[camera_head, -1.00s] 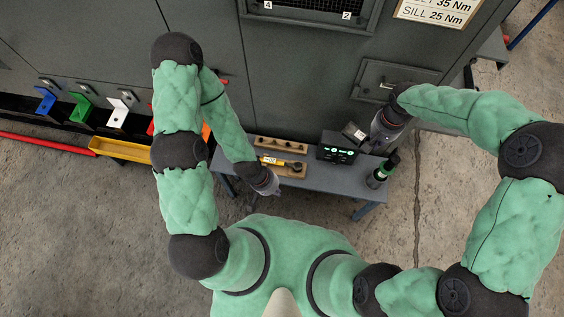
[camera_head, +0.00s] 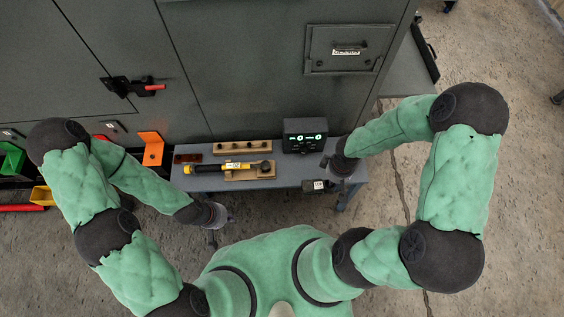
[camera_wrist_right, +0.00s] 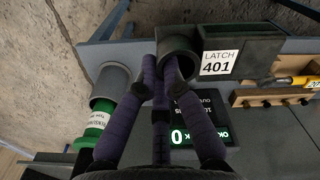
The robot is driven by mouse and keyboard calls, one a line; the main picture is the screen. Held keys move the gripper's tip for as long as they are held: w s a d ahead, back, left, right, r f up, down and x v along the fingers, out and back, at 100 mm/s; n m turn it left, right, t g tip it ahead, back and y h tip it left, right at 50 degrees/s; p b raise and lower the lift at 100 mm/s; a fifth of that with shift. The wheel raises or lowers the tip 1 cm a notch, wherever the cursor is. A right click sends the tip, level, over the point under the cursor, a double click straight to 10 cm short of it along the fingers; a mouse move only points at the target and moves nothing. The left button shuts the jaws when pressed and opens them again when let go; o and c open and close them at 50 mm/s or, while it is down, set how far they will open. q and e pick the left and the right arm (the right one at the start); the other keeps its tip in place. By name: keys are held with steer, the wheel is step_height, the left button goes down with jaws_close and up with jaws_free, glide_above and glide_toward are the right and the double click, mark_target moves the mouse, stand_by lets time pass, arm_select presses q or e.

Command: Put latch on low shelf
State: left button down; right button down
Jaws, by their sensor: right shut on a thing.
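The latch (camera_wrist_right: 241,55) is a dark box labelled "LATCH 401", seemingly joined to a dark round collar. My right gripper (camera_wrist_right: 168,72) is shut on it, with its purple fingers at the collar. In the head view the latch (camera_head: 316,185) hangs beside my right gripper (camera_head: 341,164), over the front edge of the grey bench (camera_head: 290,172). My left gripper (camera_head: 214,214) is in front of the bench's left end, apart from it; its fingers are too small to read. I cannot make out a low shelf; the space under the bench is mostly hidden.
A lit display (camera_head: 305,137), a wooden block with holes (camera_head: 243,147) and a yellow torque tool (camera_head: 220,167) occupy the bench top. A green-and-grey container (camera_wrist_right: 105,105) stands near the right gripper. The dark cabinet (camera_head: 250,70) rises behind the bench.

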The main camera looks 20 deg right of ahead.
steer(key=w+d+f+b, duration=0.1)
steer(key=w+f, duration=0.2)
steer(key=w, duration=0.1)
steer(key=w+d+f+b, duration=0.1)
steer(key=w+f+b, duration=0.1)
steer(key=w+f, duration=0.1)
steer(key=w+d+f+b, duration=0.1)
steer(key=w+d+f, duration=0.1)
steer(key=w, duration=0.4)
steer(key=shift+f, duration=0.75)
steer(key=shift+w+f+b, duration=0.15)
steer(key=shift+f+b, duration=0.05)
steer(key=shift+b, duration=0.15)
step_height(320, 180, down, 3)
steer(key=shift+w+f+b, duration=0.1)
steer(key=shift+b, duration=0.65)
steer(key=c, duration=1.7)
jaws_free()
steer(key=o, duration=0.3)
